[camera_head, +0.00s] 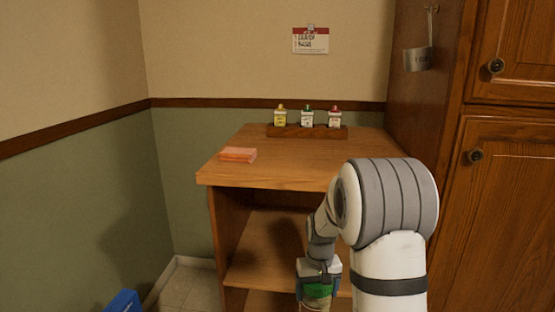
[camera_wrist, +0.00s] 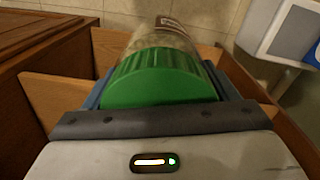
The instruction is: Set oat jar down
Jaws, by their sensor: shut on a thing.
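The oat jar (camera_wrist: 160,75) has a ribbed green lid and a clear body with a label. It fills the middle of the wrist view, and its lower end is partly hidden behind the lid. In the head view the jar (camera_head: 318,290) shows low, near the bottom edge. My gripper (camera_head: 319,283) is shut on the jar around its lid, in front of the open shelves of the wooden unit (camera_head: 270,173). I cannot tell whether the jar touches a shelf.
The unit's top holds a stack of orange paper (camera_head: 238,154) and a wooden rack (camera_head: 290,131) with several small bottles. A middle shelf (camera_head: 262,250) is open below. A tall cabinet (camera_head: 510,200) stands right. A blue object (camera_head: 123,302) is on the floor at left.

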